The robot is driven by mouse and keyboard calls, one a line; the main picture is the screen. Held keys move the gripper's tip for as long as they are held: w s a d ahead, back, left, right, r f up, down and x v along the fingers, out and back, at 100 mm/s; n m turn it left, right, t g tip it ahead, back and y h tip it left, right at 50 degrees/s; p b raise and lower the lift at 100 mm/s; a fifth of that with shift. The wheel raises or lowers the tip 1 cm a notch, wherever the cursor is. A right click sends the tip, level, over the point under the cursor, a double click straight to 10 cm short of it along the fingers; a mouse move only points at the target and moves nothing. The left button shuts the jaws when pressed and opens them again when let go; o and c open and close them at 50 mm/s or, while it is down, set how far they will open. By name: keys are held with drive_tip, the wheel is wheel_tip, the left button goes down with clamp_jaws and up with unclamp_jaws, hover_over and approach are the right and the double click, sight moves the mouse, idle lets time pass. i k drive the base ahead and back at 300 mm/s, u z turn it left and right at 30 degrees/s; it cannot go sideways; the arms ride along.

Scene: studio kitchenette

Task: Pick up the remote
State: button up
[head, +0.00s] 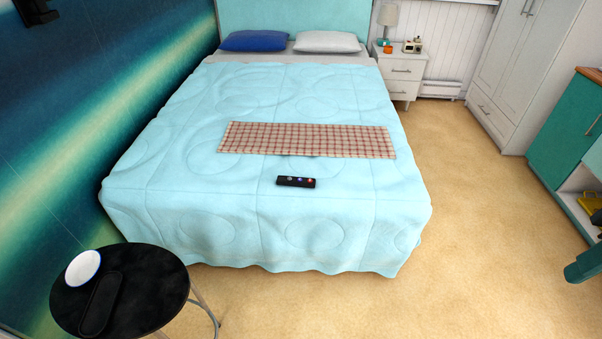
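A small black remote (296,182) with a few coloured buttons lies flat on the light blue bedspread (190,185). It lies near the foot end of the bed, just in front of a red-and-white checked cloth (308,140), with a narrow gap between them. The remote is fully visible and nothing covers it. My gripper is not in view, so I cannot see where it is relative to the remote.
A round black table (155,290) at the lower left holds a white dish (83,268) and a long dark object (101,304). A nightstand (400,72) with a lamp stands beyond the bed. The floor (470,220) right of the bed is clear.

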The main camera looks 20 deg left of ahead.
sight(281, 179)
drive_tip(key=u, duration=0.45)
drive_tip(key=i, duration=0.9)
drive_tip(key=u, duration=0.6)
